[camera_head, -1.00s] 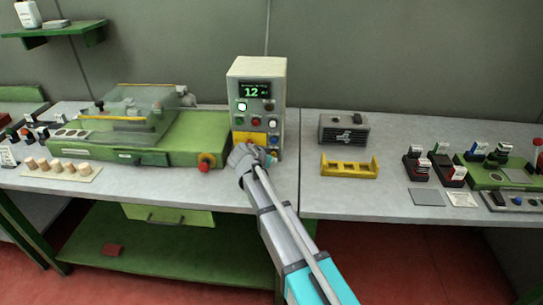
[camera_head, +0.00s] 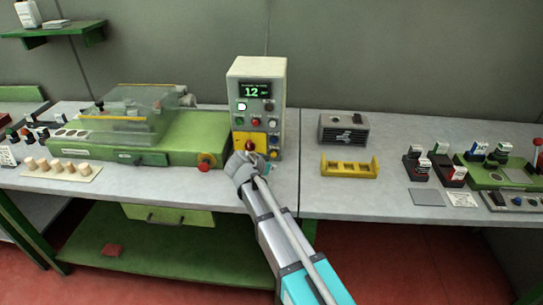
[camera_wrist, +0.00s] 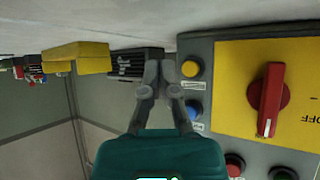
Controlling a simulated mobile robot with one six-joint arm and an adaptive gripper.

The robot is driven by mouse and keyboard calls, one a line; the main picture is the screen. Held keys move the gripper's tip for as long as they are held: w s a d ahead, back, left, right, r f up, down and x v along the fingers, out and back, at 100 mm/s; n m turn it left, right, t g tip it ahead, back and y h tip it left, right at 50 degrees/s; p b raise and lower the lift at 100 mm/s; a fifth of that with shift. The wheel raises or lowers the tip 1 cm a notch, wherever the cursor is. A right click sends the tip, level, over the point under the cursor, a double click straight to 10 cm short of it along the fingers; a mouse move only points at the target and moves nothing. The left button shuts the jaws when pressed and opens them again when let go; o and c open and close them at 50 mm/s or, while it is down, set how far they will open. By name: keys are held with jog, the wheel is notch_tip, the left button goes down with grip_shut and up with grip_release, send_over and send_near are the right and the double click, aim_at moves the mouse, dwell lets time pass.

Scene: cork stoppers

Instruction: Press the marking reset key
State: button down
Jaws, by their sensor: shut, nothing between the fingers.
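The control box (camera_head: 258,75) stands upright on the bench, its front carrying a green display that reads 12, a lit white button (camera_head: 242,106) and several coloured buttons. A yellow button (camera_wrist: 190,68) and a blue button (camera_wrist: 193,109) sit in a column beside the yellow plate (camera_wrist: 235,95) with its red rotary switch (camera_wrist: 268,94). Their labels are too small to read, so I cannot tell which is the marking reset key. My gripper (camera_wrist: 164,71) is shut and empty, its tips close to the yellow button in the wrist view; contact is unclear. My gripper (camera_head: 244,163) is low before the box.
A green machine (camera_head: 185,135) with a clear cover and a red knob (camera_head: 206,161) stands left of the box. Corks (camera_head: 65,167) lie on a board at far left. A grey vented block (camera_head: 343,129) and a yellow rack (camera_head: 349,167) stand to the right.

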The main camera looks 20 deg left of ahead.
jog(key=shift+s+d, duration=0.15)
jog(key=shift+s, duration=0.55)
